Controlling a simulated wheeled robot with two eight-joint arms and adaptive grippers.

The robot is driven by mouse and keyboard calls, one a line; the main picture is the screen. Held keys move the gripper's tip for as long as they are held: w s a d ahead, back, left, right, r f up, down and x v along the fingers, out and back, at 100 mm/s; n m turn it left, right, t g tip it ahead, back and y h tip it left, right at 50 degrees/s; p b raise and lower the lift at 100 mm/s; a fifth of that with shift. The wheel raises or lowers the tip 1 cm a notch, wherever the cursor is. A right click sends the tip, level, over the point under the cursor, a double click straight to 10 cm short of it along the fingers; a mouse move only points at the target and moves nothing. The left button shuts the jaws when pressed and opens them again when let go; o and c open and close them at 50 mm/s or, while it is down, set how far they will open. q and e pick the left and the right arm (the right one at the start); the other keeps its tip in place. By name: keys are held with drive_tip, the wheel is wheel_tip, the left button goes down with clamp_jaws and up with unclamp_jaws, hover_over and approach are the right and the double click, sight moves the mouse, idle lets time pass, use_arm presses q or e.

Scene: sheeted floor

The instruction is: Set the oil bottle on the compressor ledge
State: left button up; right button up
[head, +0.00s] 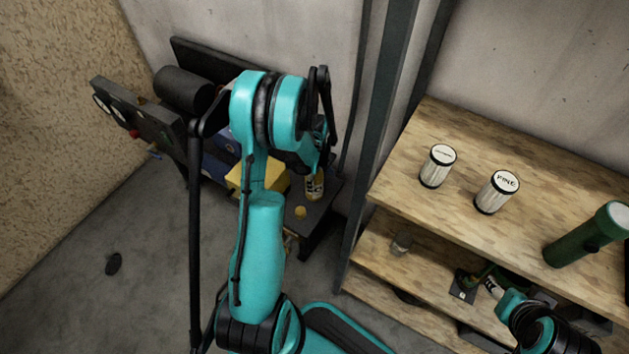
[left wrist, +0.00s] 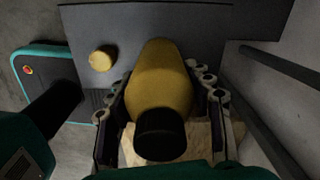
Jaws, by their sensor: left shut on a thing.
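The oil bottle (left wrist: 163,80) is yellow with a black cap and lies between the two fingers of my left gripper (left wrist: 160,92), which is shut on it. In the head view the bottle (head: 315,187) shows below my left gripper (head: 313,163), roughly upright, its upper part hidden by the gripper. It is over the dark compressor ledge (head: 318,214); I cannot tell whether its base touches. The ledge also shows in the left wrist view (left wrist: 210,35).
A round yellow thing (head: 300,212) sits on the ledge near the bottle. The compressor's dark tank (head: 184,88) and a yellow block (head: 243,178) are to the left. A wooden shelf (head: 400,185) with two white cans (head: 437,166) and a green flashlight (head: 588,234) stands right.

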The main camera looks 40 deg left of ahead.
use_arm(q)
drive_tip(key=o, duration=1.5)
drive_tip(key=shift+f, duration=0.1)
drive_tip(key=shift+o, duration=0.2)
wheel_tip(320, 180, up, 12)
drive_tip(key=p, duration=0.5)
drive_tip(key=shift+s, duration=0.1)
